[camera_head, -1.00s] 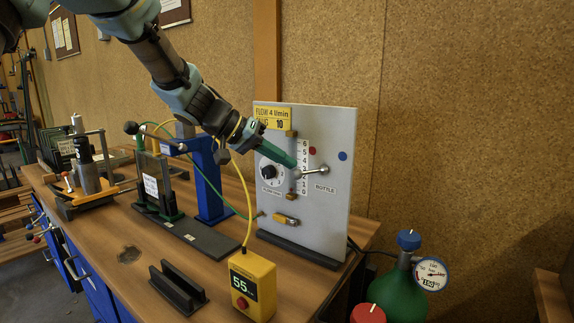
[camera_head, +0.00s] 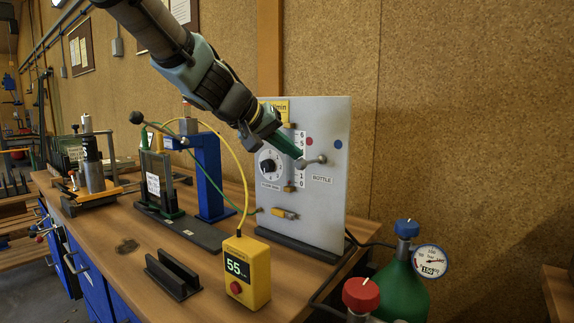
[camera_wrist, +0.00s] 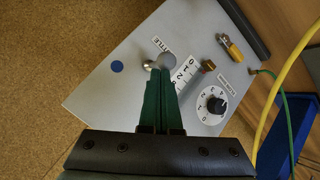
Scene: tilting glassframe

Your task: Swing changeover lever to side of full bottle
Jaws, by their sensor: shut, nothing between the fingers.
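The changeover lever (camera_head: 313,161) is a short metal rod with a ball end on the pale panel (camera_head: 328,215). It points right, slightly up, on the blue dot's (camera_head: 338,144) side; a red dot (camera_head: 309,141) lies above it. My gripper (camera_head: 302,157) has green fingers, shut and empty, with tips at the lever's pivot; contact is unclear. In the wrist view, the fingers (camera_wrist: 160,85) cover part of the panel beside the lever knob (camera_wrist: 148,65). A green bottle (camera_head: 402,292) with a blue cap has a gauge (camera_head: 430,261) reading about 150. A red cap (camera_head: 361,295) shows in front; its gauge is not visible.
The panel also carries a round dial (camera_head: 268,166) and a brass-coloured valve (camera_head: 285,213). A yellow meter (camera_head: 247,270) reading 55 stands before it. A blue post (camera_head: 212,175) and a black-based fixture (camera_head: 160,185) stand left. Free air lies right of the panel.

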